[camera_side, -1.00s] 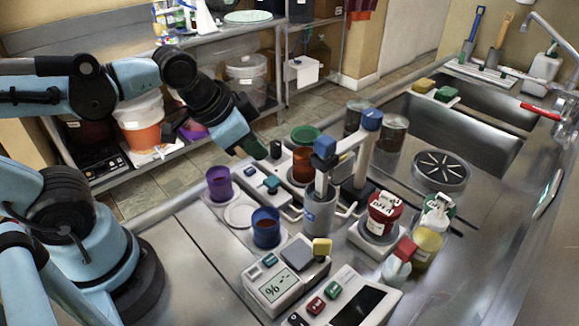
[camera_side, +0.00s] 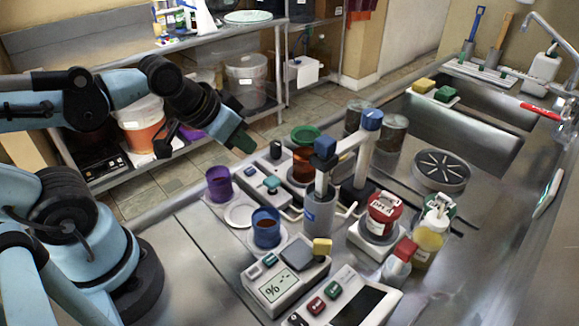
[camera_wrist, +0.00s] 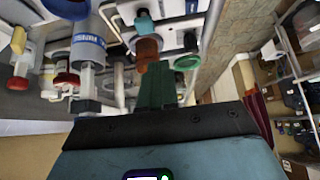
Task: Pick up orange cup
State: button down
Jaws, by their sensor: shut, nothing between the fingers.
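The orange cup (camera_side: 302,165) stands among the lab devices on the counter, just in front of a green cup (camera_side: 306,134) in the side view. The clamp stand hides part of its right side. My gripper (camera_side: 243,143) is in the air to the left of the orange cup and apart from it. Its green fingers are together with nothing between them. In the wrist view my gripper (camera_wrist: 158,72) points toward the orange cup (camera_wrist: 147,48), which shows just beyond the fingertips. The green cup (camera_wrist: 187,62) is to its right there.
A purple cup (camera_side: 219,184) and a blue cup (camera_side: 266,227) stand nearer on the counter. A stand with a blue knob (camera_side: 325,148) rises just right of the orange cup. A red-topped jar (camera_side: 384,213) and yellow bottle (camera_side: 429,238) are further right. Open floor lies behind my gripper.

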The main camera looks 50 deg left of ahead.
dwell(0.4)
jog(key=shift+c, duration=1.8)
grip_release()
jog(key=m+g, duration=0.2)
jog(key=g, duration=0.5)
send_near(303, 162)
jog(key=w+a, duration=0.1)
jog(key=a, duration=0.1)
jog(key=f, duration=0.6)
jog(key=shift+w+d+f, duration=0.15)
jog(key=shift+d+f, duration=0.05)
jog(key=shift+d, duration=0.05)
jog(key=shift+w+f, duration=0.2)
jog(key=shift+f, duration=2.5)
